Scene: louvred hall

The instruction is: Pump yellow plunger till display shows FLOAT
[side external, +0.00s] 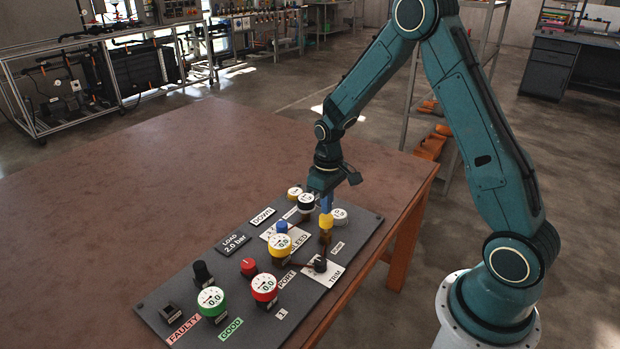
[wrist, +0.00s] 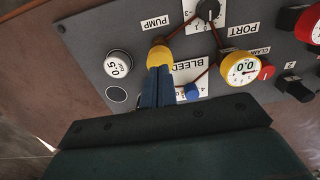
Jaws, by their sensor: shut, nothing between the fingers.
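The yellow plunger (side external: 326,221) stands on a short brownish stem on the dark panel (side external: 230,255). In the wrist view its yellow cap (wrist: 161,56) is beside the PUMP label (wrist: 155,22). My gripper (side external: 326,208) is shut and empty, pointing down right over the cap. In the wrist view the blue fingertips (wrist: 160,72) meet the cap's edge; I cannot tell whether they press on it. A small plate (side external: 262,216) at the panel's far edge reads DOWN. Beside it a dark plate (side external: 233,242) reads LOAD 2.0 bar.
A yellow gauge (side external: 279,246) reads 0.0, with a blue knob (side external: 281,227) behind it. Red (side external: 264,288) and green (side external: 212,300) gauges stand nearer. A black TRIM knob (side external: 320,263) and a white-faced dial (side external: 340,215) flank the plunger. The table's left side (side external: 90,230) is clear.

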